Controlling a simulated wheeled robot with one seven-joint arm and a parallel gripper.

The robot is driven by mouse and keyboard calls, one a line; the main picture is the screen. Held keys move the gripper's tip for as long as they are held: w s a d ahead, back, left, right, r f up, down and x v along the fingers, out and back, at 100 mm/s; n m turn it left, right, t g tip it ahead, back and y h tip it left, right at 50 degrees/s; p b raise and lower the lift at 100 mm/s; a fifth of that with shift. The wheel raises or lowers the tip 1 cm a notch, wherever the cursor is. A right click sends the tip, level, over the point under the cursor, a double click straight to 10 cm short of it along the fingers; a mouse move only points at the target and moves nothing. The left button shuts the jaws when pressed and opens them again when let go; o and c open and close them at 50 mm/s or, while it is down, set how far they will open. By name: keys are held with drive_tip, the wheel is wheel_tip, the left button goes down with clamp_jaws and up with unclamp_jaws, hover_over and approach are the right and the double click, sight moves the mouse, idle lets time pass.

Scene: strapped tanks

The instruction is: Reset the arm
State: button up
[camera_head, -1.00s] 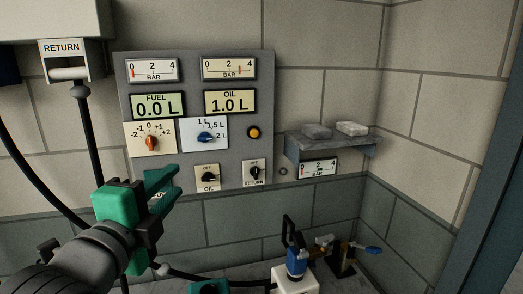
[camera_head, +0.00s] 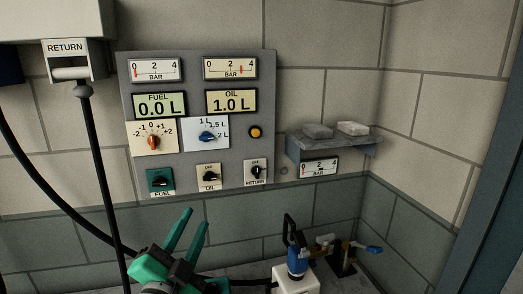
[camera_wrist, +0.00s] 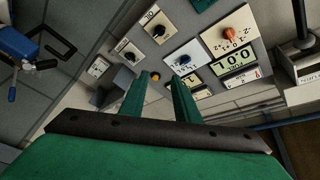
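My gripper (camera_head: 190,232) is at the bottom left of the head view, below the control panel (camera_head: 188,120). Its two green fingers are spread apart and point up toward the wall, with nothing between them. In the wrist view the fingers (camera_wrist: 158,98) also stand apart and empty, and the panel lies tilted beyond them. The gripper appears clear of the panel. The green fuel switch (camera_head: 160,180) is in full view.
A small shelf (camera_head: 334,143) with two blocks juts from the wall at right. Below it stand a white tank (camera_head: 294,280) with a blue fitting and blue-handled valves (camera_head: 367,248). A black hose (camera_head: 97,160) hangs from the return holder at left, near my arm.

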drive_tip(key=s+d+f+n+g+y, duration=0.1)
drive_tip(key=s+d+f+n, duration=0.25)
drive_tip(key=f, duration=0.65)
drive_tip(key=s+d+f+n+y, duration=0.2)
drive_tip(key=s+f+n, duration=0.15)
drive_tip(key=f, duration=0.65)
drive_tip(key=s+d+f+n+g+y, duration=0.1)
drive_tip(key=s+d+f+n, duration=0.3)
drive_tip(key=f, duration=0.6)
drive_tip(key=s+d+f, duration=0.1)
drive_tip(key=s+f, duration=0.2)
drive_tip(key=s, duration=0.6)
drive_tip(key=s+d+f+g+h, duration=0.1)
drive_tip(key=s+d+f, duration=0.1)
drive_tip(key=s, duration=0.7)
drive_tip(key=s+d+f+g, duration=0.1)
drive_tip(key=s+f, duration=0.3)
drive_tip(key=s, duration=0.5)
drive_tip(key=shift+d+f+n+h, duration=0.3)
drive_tip(key=shift+d+n, duration=0.1)
drive_tip(key=shift+d, duration=0.25)
drive_tip(key=shift+d, duration=0.1)
